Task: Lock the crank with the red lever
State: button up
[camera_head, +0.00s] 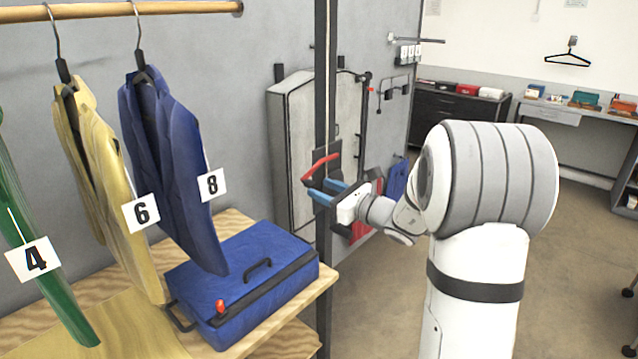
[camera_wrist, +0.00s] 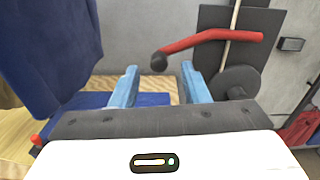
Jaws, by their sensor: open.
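The red lever (camera_head: 320,167) is on a dark plate fixed to the dark upright post. In the wrist view the red lever (camera_wrist: 207,41) slants from a dark round knob at its left end up to the right. Below it is a dark round disc (camera_wrist: 236,82), perhaps the crank; its handle cannot be made out. My gripper (camera_head: 325,192) has blue fingers and is open and empty. In the wrist view its fingertips (camera_wrist: 159,68) are just below the lever's knob end, apart from it as far as I can tell.
Jackets, including a blue one (camera_head: 175,150), hang from a wooden rail (camera_head: 150,8) at left. A blue case (camera_head: 245,275) lies on the wooden shelf (camera_head: 325,278) beside the post (camera_head: 324,80). A grey cabinet (camera_head: 290,150) stands behind. Floor (camera_head: 378,305) right of the post is clear.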

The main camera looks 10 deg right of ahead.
aim_at(314, 185)
jog(key=shift+p+x, duration=0.3)
jog(key=shift+x, duration=1.5)
jog(key=shift+s, duration=0.1)
grip_shut()
